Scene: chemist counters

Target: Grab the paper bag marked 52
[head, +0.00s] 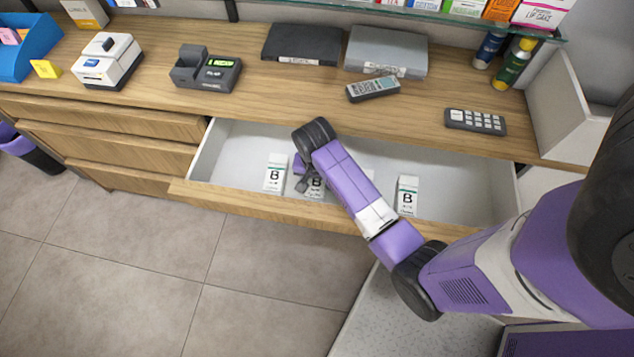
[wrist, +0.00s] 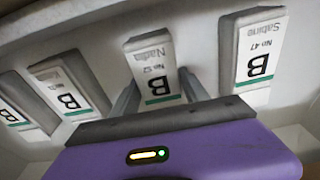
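The paper bag marked "No 52" (wrist: 152,68) is white with a large B and a green stripe, and it appears upside down in the middle of the wrist view. My gripper (wrist: 158,82) is open, with one finger on each side of this bag; I cannot tell whether either finger touches it. In the head view, the bag (head: 316,189) stands in the open drawer (head: 452,179), partly hidden by my gripper (head: 303,176).
A bag marked "No 47" (wrist: 260,48) stands beside it, at left in the head view (head: 275,173). Other similar bags (wrist: 69,86) (head: 408,196) share the drawer. The counter above holds a remote-like device (head: 373,89), a keypad (head: 475,122) and a card terminal (head: 207,72).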

